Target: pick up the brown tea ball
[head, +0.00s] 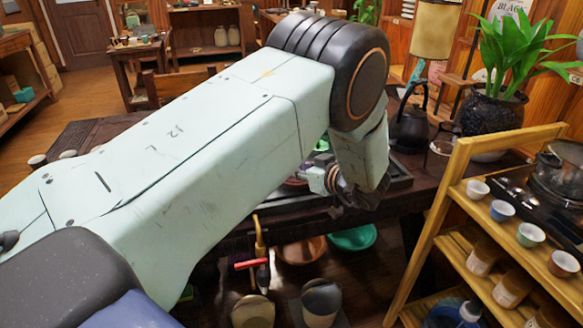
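I cannot see the brown tea ball; my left arm covers much of the dark wooden table (85,132). The arm crosses the picture from the lower left and bends down over the table. My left gripper (352,196) is small, dark and partly hidden below the wrist, low over the tabletop. I cannot make out its fingertips, whether it is open or shut, or whether it touches anything. My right gripper is not in view.
A wooden shelf rack (447,190) with several small cups stands at the right. A black kettle (410,128) and a potted plant (490,112) stand at the table's right end. Two small cups (38,161) sit at its left. A green bowl (352,238) is below the table.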

